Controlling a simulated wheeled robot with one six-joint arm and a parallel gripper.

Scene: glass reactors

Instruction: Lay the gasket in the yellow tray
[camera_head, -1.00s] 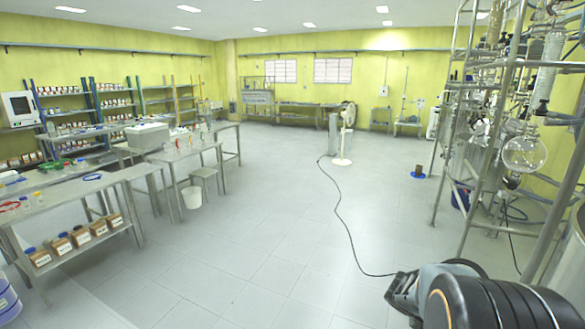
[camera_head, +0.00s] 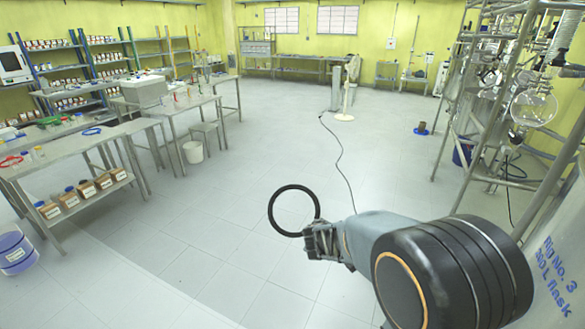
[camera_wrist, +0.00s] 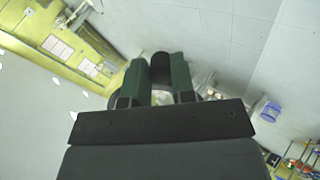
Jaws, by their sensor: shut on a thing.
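The gasket (camera_head: 271,211), a thin black ring, is held up in the air in the head view. My gripper (camera_head: 314,236) is shut on its lower right edge. In the wrist view my gripper's green fingers (camera_wrist: 160,85) have a dark curved piece of the gasket (camera_wrist: 160,58) between them. Most of the ring is hidden there. I cannot make out a yellow tray in either view.
Steel benches (camera_head: 75,142) stand at the left with bottles and small coloured items. A white bucket (camera_head: 193,152) stands on the floor. A cable (camera_head: 337,150) runs across the floor from a fan. A glass reactor rig (camera_head: 533,106) stands at the right. The middle floor is open.

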